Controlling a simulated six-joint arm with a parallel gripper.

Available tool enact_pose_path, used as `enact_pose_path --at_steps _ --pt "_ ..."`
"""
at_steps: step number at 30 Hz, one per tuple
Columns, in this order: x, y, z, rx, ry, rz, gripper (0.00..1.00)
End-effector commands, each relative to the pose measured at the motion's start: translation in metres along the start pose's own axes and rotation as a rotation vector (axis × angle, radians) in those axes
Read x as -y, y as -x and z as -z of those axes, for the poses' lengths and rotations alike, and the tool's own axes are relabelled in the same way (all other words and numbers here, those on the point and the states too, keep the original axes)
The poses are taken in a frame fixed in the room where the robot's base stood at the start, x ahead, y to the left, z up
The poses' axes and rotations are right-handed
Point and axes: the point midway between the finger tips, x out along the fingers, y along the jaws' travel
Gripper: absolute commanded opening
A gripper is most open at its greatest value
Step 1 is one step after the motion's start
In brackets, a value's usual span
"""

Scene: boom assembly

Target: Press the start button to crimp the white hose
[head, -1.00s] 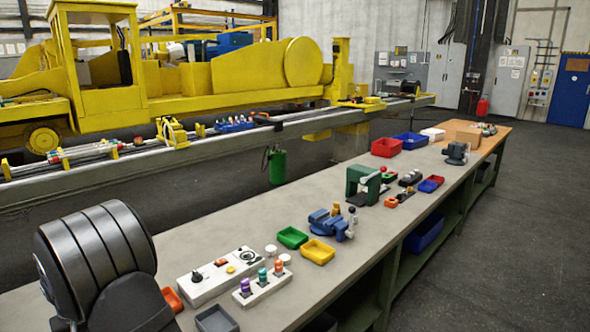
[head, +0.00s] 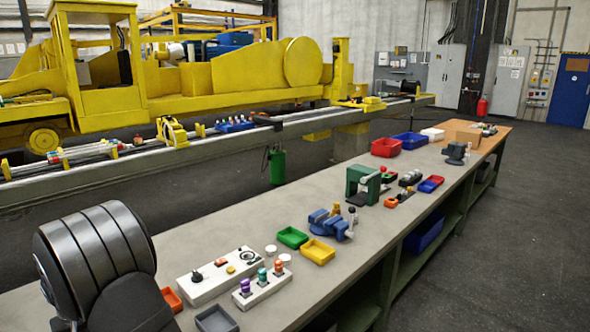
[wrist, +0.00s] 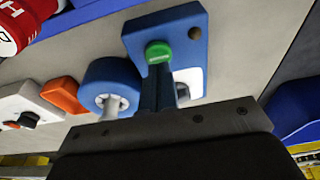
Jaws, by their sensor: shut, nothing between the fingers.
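In the wrist view a green round start button (wrist: 158,53) sits on a blue upright plate (wrist: 138,33). My gripper (wrist: 158,75) is shut and empty, with its tips right at the lower edge of the button. I cannot tell whether they touch it. A blue ring-shaped part (wrist: 96,72) stands just left of the fingers, with a pale rod (wrist: 112,104) at its opening. I cannot tell whether this rod is the white hose. The head view does not show my gripper, only part of my arm at lower left.
In the wrist view an orange block (wrist: 62,95), a white box with a dark knob (wrist: 12,112) and a red drum (wrist: 22,22) lie to the left. A blue bin (wrist: 295,105) is at right. The head view shows a long bench (head: 190,240) with trays, fixtures and clear patches.

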Motion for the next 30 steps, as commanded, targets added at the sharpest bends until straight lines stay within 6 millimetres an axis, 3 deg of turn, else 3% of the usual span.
enact_pose_path --at_steps 18,30 --pt "0.0 -0.016 -0.003 0.0 0.0 0.0 0.0" --pt "0.0 0.036 0.008 -0.003 0.0 0.0 0.0"
